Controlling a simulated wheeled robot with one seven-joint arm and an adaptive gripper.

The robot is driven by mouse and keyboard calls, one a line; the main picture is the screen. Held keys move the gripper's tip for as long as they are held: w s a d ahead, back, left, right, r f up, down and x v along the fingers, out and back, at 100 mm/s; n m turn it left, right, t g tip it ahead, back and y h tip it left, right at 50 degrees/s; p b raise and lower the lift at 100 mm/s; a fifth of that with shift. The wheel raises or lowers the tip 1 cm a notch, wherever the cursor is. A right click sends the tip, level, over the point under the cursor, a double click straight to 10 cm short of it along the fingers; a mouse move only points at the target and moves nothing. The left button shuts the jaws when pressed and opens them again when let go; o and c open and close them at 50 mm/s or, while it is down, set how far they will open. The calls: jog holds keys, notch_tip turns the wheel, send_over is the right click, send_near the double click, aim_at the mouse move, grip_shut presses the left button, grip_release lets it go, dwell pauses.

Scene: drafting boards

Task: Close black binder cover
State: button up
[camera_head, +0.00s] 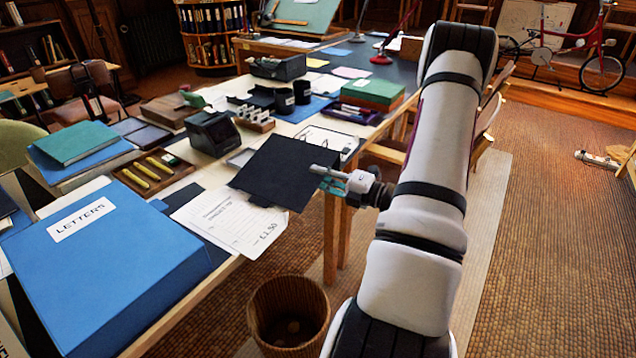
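The black binder's cover (283,172) is a flat dark panel near the table's right edge, its lower right corner reaching past the edge. It looks slightly tilted, and it covers part of a printed white sheet. Behind it lies a white page with dark ring-like marks (328,139), which appears to be the binder's open inside. My gripper (323,173) is at the cover's right edge, with its fingertips touching or very close to it. The fingertips are small here, and whether they pinch the cover cannot be told.
A blue LETTERS box (115,275) fills the table's front left. A printed sheet (228,220) lies left of the cover. A wicker basket (290,312) stands on the floor below.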

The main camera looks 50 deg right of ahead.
jog(key=shift+d+f+n+b, duration=0.1)
jog(key=shift+f+n+b, duration=0.5)
jog(key=shift+b, duration=0.25)
jog(key=s+d+p, duration=0.2)
jog(key=s+p, duration=0.1)
jog(key=s, duration=1.1)
jog(key=w+a+r+n+g+y+p, duration=0.2)
jog(key=w+a+r+n+g+y, duration=0.3)
jog(key=a+r+n, duration=0.5)
jog(key=shift+w+a+r+y, duration=0.4)
jog(key=shift+w+a+y, duration=0.4)
jog(key=shift+y, duration=0.1)
